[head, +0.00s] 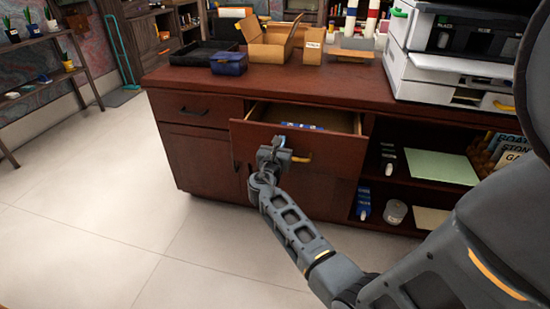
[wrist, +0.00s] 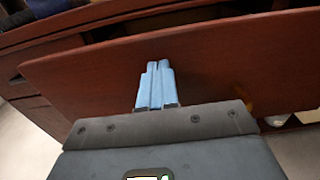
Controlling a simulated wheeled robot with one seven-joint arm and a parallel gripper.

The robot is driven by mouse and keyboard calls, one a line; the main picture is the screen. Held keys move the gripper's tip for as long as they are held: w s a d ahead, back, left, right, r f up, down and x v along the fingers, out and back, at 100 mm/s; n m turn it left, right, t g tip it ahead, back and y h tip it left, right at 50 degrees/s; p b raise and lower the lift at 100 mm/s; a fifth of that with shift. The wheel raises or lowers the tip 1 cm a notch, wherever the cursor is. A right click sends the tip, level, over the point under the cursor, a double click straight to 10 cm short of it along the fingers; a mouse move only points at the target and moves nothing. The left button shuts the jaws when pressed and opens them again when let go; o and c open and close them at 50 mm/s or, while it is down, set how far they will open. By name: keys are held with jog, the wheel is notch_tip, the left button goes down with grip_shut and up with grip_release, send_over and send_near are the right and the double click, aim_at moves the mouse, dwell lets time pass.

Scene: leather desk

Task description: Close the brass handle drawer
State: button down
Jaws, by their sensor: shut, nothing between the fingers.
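The drawer (head: 330,147) with the brass handle is pulled partly out of the dark red wooden desk. Its brass handle (head: 303,158) shows just right of my gripper in the head view; a dull yellowish part of it shows in the wrist view (wrist: 244,104). My gripper (head: 277,149) is in front of the drawer front, left of the handle. In the wrist view its two pale blue fingers (wrist: 157,68) are shut together, empty, and point at the wooden panel. I cannot tell whether the fingertips touch it. Some blue items lie inside the drawer.
The desk top (head: 290,78) holds a blue box (head: 229,64), an open cardboard box (head: 267,44) and a white printer (head: 450,70). A closed drawer with a dark handle (head: 193,111) is to the left. Open shelves are at right.

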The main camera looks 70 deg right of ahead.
jog(key=d+b, duration=0.2)
jog(key=d, duration=0.4)
jog(key=w+d+b, duration=0.1)
jog(key=d+b, duration=0.1)
jog(key=d, duration=0.4)
jog(key=d+b, duration=0.2)
jog(key=d, duration=0.5)
jog(key=shift+w+f, duration=0.1)
jog(key=shift+w, duration=0.15)
jog(key=shift+d+b, duration=0.35)
jog(key=shift+b, duration=0.05)
jog(key=shift+d+r, duration=0.1)
jog(key=shift+r, duration=0.15)
